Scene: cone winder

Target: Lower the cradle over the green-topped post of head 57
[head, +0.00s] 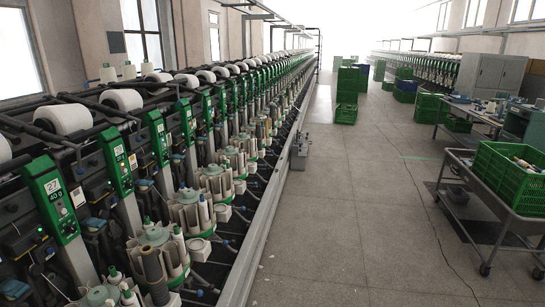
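A long row of winding heads runs from the lower left into the distance. Each has a green front panel, the nearest (50,198) with a white number label that I cannot read surely. I cannot tell which head is 57. White yarn packages, such as a near one (62,119), sit in dark cradle arms along the top. Below are round pale magazines, such as a near one (158,246), with small green-topped pieces on and around them. I cannot single out the task's cradle or post. Neither of my grippers is in view.
A grey rail (262,235) edges the machine's aisle side. The grey floor (350,225) is open in the middle. At the right stands a wheeled cart (488,193) carrying a green crate (505,185). Green crates (347,85) stack farther down the aisle. A thin cable lies on the floor.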

